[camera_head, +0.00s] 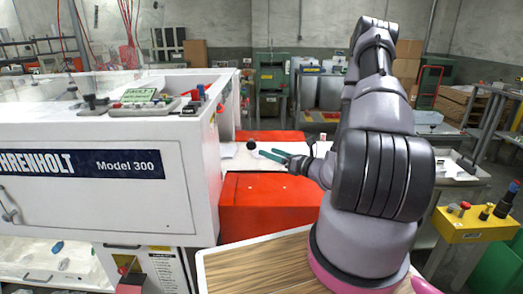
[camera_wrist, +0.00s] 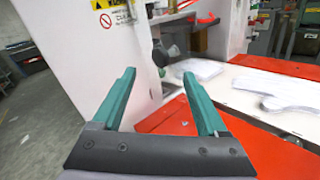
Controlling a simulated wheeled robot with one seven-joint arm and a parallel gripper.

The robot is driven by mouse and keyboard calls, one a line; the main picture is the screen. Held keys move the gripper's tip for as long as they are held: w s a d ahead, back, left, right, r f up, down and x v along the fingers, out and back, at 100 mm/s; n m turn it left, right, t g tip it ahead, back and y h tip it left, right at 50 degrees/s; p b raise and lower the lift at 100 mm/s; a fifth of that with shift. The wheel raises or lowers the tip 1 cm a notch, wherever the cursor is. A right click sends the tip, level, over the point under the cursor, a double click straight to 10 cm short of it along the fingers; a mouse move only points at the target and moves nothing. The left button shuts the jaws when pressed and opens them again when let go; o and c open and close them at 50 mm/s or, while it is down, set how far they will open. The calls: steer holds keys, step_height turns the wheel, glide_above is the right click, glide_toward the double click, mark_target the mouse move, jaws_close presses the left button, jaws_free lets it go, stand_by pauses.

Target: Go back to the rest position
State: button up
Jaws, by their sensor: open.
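My gripper (camera_head: 268,153) reaches out over the red machine part, with its two green fingers pointing left toward the white machine. In the wrist view my gripper (camera_wrist: 158,73) has its fingers spread wide, with nothing between them. White flat glove-like pieces (camera_wrist: 275,88) lie on the pale surface to the right of the fingers, apart from them. The arm hides part of the area behind it in the head view.
The white machine (camera_head: 100,185) stands close on the left, carrying a control box (camera_head: 140,108). A red cover (camera_head: 262,205) lies below the gripper. A wooden-topped surface (camera_head: 260,268) is in front. A yellow button box (camera_head: 475,225) stands at right.

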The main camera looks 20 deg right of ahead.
steer(key=shift+s+d, duration=0.3)
steer(key=shift+s, duration=0.1)
steer(key=s+a+r+n+g+y, duration=0.3)
steer(key=a+r+n+g+y, duration=0.4)
steer(key=r+n, duration=0.35)
steer(key=s+a+r+n+g+h, duration=0.45)
steer(key=s+r+n+g, duration=0.35)
steer(key=s+n, duration=0.2)
steer(key=s+d+r+n+t+h, duration=0.3)
steer(key=r+n+h, duration=0.1)
steer(key=r, duration=0.3)
steer(key=s+d+r+n+t+h, duration=0.3)
steer(key=d+r+n+t+h, duration=0.1)
steer(key=r+h, duration=0.2)
steer(key=shift+s+d+r, duration=0.15)
steer(key=shift+d+r, duration=0.05)
steer(key=shift+r, duration=0.35)
